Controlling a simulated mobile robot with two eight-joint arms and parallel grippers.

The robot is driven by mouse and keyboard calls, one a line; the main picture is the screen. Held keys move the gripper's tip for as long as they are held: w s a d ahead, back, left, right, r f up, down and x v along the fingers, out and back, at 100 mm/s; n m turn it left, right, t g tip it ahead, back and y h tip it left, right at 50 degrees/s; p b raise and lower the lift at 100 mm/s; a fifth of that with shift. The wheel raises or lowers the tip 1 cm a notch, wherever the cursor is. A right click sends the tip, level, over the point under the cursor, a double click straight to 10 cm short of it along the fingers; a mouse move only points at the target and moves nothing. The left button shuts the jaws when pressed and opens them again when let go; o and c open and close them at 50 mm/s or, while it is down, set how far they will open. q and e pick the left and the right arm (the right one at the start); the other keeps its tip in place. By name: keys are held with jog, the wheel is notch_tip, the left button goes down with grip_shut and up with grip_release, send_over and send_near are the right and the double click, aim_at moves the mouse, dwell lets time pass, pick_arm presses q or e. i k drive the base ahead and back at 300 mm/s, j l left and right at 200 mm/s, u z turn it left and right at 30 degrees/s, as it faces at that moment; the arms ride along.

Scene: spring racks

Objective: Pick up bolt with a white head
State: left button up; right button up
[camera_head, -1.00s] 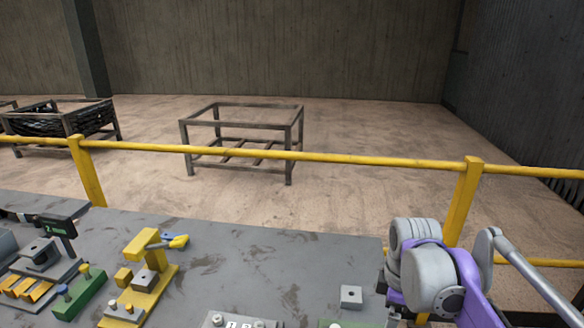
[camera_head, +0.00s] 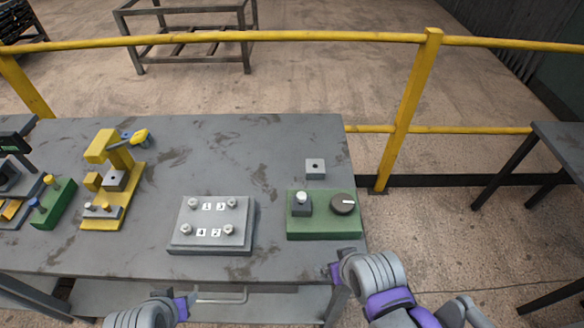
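Several bolts with pale, whitish heads stand on a grey plate (camera_head: 184,235) marked with the numbers 1 to 4. One pale-headed bolt (camera_head: 193,203) is at the plate's back left and another (camera_head: 228,229) at its front right. A yellow fixture (camera_head: 128,190) to the left holds small bolts whose head colours are hard to tell. My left gripper (camera_head: 184,306) is low at the bottom edge, in front of the table. My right gripper (camera_head: 333,272) is at the table's front right corner, in front of the green base. Neither touches a bolt; their finger openings are unclear.
A green base (camera_head: 320,228) with a dark round knob (camera_head: 343,203) stands at the table's right. A small grey block (camera_head: 315,168) lies behind it. A green block (camera_head: 54,208) with blue and yellow bolts is at left. A yellow railing (camera_head: 300,37) runs behind the table.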

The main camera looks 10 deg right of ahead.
aim_at(301, 196)
jog(key=j+z, duration=0.35)
jog(key=k+j+z, duration=0.1)
jog(key=z, duration=0.25)
jog(key=j+z, duration=0.2)
jog(key=z, duration=0.15)
jog(key=k, duration=0.05)
